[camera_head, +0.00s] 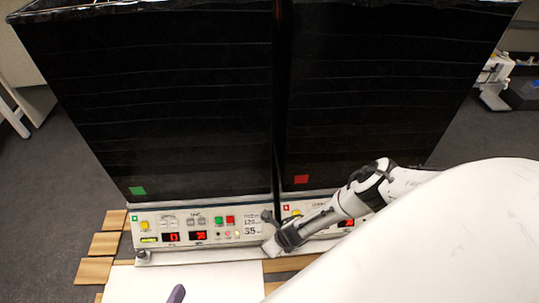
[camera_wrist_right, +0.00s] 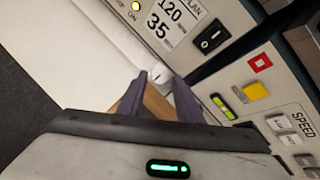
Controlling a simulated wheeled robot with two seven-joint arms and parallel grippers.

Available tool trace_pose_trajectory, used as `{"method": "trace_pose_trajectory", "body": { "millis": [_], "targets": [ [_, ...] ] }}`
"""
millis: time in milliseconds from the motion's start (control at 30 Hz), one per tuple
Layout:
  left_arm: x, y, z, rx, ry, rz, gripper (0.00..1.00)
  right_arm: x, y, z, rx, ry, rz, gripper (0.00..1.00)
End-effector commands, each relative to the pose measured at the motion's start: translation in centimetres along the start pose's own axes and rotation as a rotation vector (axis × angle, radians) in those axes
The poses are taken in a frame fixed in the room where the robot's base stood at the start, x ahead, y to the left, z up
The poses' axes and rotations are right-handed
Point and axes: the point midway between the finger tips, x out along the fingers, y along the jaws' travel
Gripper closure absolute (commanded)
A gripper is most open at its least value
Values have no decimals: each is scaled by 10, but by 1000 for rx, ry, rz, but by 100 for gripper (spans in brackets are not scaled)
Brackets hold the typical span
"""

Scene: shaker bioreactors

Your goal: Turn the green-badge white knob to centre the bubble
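The green-badge unit is the left black cabinet, with a green square (camera_head: 138,191) and a front panel (camera_head: 190,224). A small level window (camera_head: 149,239) sits at the panel's lower left; its bubble is too small to read. My left gripper (camera_head: 177,293) shows only a fingertip.
The red-badge cabinet (camera_head: 380,90) stands close on the right, with its own level window (camera_wrist_right: 240,94). Wooden slats (camera_head: 95,270) lie under the units. A white surface (camera_head: 215,285) is in front. My right arm covers part of the right panel.

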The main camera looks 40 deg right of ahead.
Motion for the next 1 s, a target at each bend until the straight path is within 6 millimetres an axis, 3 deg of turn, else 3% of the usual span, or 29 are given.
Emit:
{"method": "trace_pose_trajectory", "body": {
  "millis": [33, 133, 533, 700, 1000],
  "targets": [
    [2, 2, 0, -5, 21, 13, 0, 11, 0, -1, 0, -1, 0, 68],
    [-1, 7, -6, -13, 49, 33, 0, 18, 0, -1, 0, 0, -1, 68],
    [-5, 12, -12, -19, 69, 48, 0, 20, 0, 0, 1, 0, 0, 68],
    [-5, 12, -12, -19, 69, 47, 0, 20, 0, 0, 2, 0, 0, 96],
    [-5, 12, -12, -18, 68, 46, 0, 20, 1, 0, 29, 1, -11, 98]
  ]
}}
